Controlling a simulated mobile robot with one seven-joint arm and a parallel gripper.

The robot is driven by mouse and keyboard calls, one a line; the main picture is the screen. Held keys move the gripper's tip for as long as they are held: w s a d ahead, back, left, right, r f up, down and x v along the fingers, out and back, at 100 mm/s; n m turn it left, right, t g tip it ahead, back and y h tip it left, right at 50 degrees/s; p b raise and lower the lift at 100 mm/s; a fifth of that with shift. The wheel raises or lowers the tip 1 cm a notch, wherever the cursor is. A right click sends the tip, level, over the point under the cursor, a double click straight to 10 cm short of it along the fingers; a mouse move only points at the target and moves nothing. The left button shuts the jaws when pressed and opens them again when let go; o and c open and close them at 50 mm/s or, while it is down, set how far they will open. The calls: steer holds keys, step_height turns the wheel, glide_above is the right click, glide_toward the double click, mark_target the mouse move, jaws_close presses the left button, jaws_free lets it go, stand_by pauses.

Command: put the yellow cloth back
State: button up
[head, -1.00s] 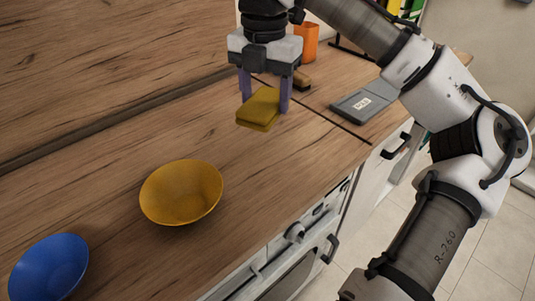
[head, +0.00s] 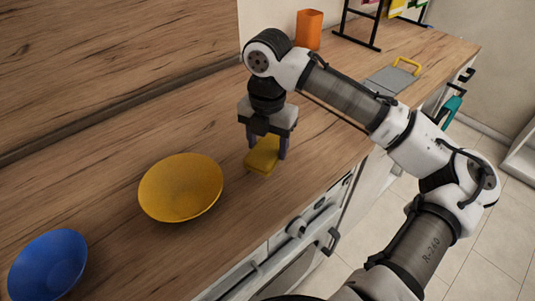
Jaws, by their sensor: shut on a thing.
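The yellow cloth (head: 262,157) is a small folded pad between the fingers of my gripper (head: 266,151) in the head view. My gripper points down and is shut on it. The cloth is low over the wooden counter, to the right of the yellow bowl; I cannot tell whether it touches the surface. Part of it is hidden behind the fingers.
A yellow bowl (head: 181,188) and a blue bowl (head: 48,265) stand on the counter (head: 105,165) at left. An orange cup (head: 308,30) and a black rack (head: 360,28) are at the back. A grey flat item (head: 392,79) lies behind my arm. A teal cloth (head: 452,108) hangs at right.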

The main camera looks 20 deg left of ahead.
mark_target(268, 157)
steer(key=shift+f, duration=2.1)
steer(key=shift+f, duration=0.2)
steer(key=o, duration=0.9)
steer(key=shift+r, duration=0.15)
step_height(268, 157, up, 12)
steer(key=shift+r+b, duration=0.1)
steer(key=shift+b, duration=0.45)
